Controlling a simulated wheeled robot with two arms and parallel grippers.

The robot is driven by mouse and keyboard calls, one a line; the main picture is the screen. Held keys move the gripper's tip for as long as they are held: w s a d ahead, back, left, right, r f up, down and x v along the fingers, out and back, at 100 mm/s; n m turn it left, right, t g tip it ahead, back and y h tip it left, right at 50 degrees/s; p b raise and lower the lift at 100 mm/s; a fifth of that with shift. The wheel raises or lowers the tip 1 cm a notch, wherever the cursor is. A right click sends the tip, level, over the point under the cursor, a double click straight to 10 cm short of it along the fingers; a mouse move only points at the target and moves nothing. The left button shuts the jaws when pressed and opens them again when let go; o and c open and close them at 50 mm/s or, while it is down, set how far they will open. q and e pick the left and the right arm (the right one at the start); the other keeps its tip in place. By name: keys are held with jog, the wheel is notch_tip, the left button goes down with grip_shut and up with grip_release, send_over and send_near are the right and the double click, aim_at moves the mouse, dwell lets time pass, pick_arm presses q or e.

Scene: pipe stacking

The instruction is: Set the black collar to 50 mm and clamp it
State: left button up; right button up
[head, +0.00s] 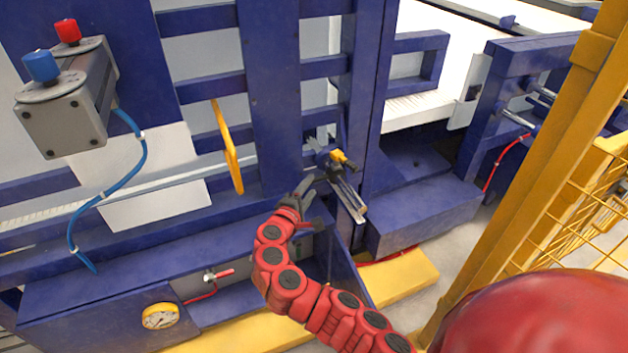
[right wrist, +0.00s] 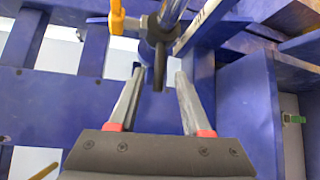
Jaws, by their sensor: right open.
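The black collar (right wrist: 158,32) sits around a silver rod (right wrist: 172,8) at the top middle of the right wrist view. A dark stem points down from it. A yellow lever (right wrist: 117,18) stands to its left, and also shows in the head view (head: 343,159). A marked scale strip (right wrist: 203,24) runs beside the rod; its numbers are too small to read. My right gripper (right wrist: 160,76) is open and empty, its fingers either side of the stem's lower end in the picture; I cannot tell whether they touch it. My left gripper is not in view.
Blue frame beams (head: 274,100) stand behind the gripper. A yellow curved handle (head: 228,150) is to its left, and a box with red and blue buttons (head: 68,110) further left. A gauge (head: 160,316) is low at left. A yellow mesh guard (head: 590,210) stands at right.

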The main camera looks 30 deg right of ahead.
jog(key=p+v, duration=0.1)
jog(key=v, duration=1.2)
